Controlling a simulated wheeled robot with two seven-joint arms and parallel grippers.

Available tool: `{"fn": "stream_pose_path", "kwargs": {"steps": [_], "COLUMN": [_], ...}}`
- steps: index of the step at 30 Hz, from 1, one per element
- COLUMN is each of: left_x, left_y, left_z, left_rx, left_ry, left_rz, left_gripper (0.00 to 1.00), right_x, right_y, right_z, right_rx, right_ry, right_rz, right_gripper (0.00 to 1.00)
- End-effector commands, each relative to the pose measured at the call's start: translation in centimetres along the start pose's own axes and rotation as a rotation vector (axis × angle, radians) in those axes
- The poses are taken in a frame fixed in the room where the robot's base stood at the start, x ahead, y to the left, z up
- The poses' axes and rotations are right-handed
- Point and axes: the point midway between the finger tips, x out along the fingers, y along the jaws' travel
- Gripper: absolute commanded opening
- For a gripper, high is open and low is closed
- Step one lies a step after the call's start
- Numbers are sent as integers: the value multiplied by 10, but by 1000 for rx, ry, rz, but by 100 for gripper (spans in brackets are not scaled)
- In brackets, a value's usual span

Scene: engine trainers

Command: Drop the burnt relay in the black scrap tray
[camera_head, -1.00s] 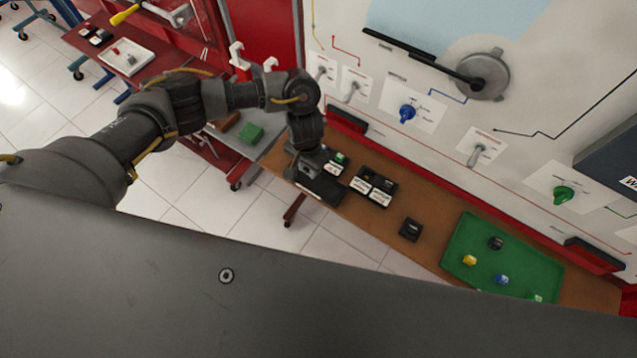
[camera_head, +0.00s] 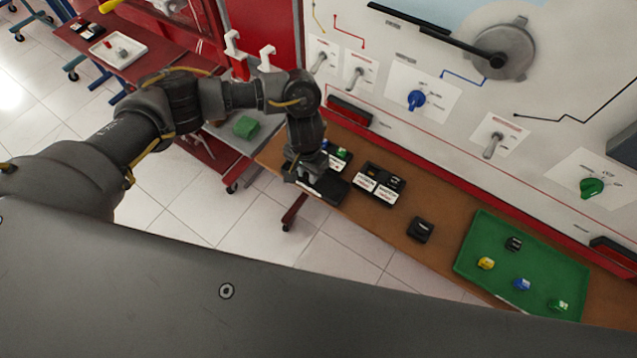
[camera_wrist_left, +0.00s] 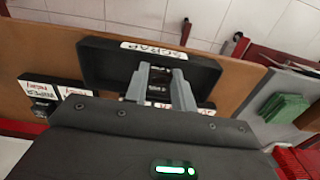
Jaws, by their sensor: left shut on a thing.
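My left gripper (camera_head: 306,176) is over the black scrap tray (camera_head: 332,191) at the left end of the brown bench. In the left wrist view the tray (camera_wrist_left: 100,66) carries a white SCRAP label, and the gripper's grey fingers (camera_wrist_left: 160,82) point down into it. They are shut on a small dark thing, likely the burnt relay, mostly hidden between them. I cannot tell whether it touches the tray floor. My right gripper is not in view.
A black box with white labels (camera_head: 378,186) stands right of the scrap tray. A black block (camera_head: 421,229) sits farther right, then a green tray (camera_head: 476,256) with several small coloured pieces. A white panel with knobs and levers (camera_head: 450,105) rises behind the bench.

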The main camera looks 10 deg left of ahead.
Motion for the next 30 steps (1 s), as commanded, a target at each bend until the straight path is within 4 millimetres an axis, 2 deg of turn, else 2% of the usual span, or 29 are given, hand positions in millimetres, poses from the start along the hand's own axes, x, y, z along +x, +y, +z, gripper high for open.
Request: {"fn": "stream_pose_path", "kwargs": {"steps": [3,4,9,17,20,30], "left_x": [-1,-1,-1,-1,-8,-70], "left_y": [0,0,0,0,0,-1], "left_z": [0,0,0,0,-1,-2], "left_rx": [0,0,0,0,1,4], "left_ry": [0,0,0,0,3,5], "left_rz": [0,0,0,0,0,-2], "left_gripper": [4,28,50,51,51,51], "right_x": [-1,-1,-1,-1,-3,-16], "right_y": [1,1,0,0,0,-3], "right_z": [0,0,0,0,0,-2], "right_rx": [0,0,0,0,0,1], "right_ry": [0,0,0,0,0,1], "right_rz": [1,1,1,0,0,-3], "right_gripper": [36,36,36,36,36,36]}}
